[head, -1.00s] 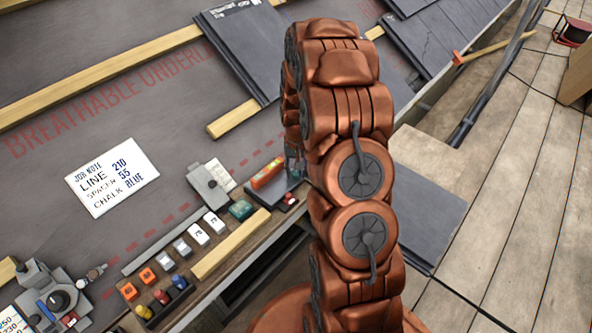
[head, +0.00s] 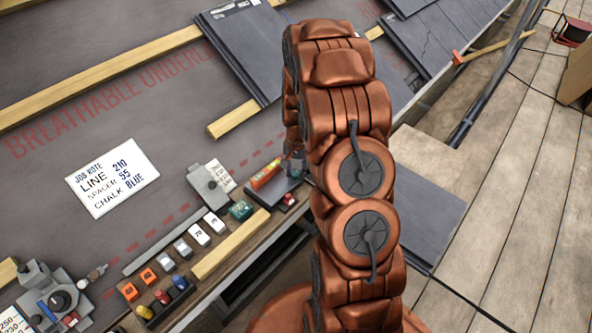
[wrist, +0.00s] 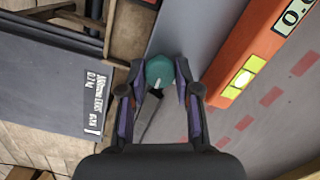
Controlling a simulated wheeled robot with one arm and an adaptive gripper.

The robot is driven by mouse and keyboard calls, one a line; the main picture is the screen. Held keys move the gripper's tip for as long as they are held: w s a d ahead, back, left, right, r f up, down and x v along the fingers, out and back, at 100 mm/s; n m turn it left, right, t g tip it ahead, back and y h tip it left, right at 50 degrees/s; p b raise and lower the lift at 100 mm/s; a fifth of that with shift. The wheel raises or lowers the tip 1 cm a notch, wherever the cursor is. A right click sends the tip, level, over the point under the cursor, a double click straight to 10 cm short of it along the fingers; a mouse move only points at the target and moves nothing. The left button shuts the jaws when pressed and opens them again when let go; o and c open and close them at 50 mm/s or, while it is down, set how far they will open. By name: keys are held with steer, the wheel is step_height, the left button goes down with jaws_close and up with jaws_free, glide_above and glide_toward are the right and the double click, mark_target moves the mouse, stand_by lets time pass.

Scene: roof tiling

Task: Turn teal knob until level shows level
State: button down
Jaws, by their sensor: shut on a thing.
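The teal knob (wrist: 160,72) sits on a grey plate in the wrist view, with a pale pointer mark on its top. My gripper (wrist: 160,84) has one finger on each side of the knob and is shut on it. The orange level (wrist: 262,48) lies to the right, with a yellow-green vial (wrist: 242,76) and a display (wrist: 296,12) that is cut off by the frame edge, so its full reading cannot be told. The level also shows in the head view (head: 267,175), beside my gripper. The knob is hidden behind my arm there.
A job note (head: 112,178) lies on the underlay. Several small blocks and a wooden batten (head: 230,246) line the bench below the level. A dark slate (wrist: 50,85) with a label lies left of the knob. Wooden planks are at the right.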

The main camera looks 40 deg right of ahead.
steer(key=shift+f, duration=0.1)
steer(key=c, duration=0.8)
jaws_free()
steer(key=r, duration=0.8)
steer(key=d+r, duration=0.1)
steer(key=r, duration=0.3)
steer(key=shift+w, duration=0.2)
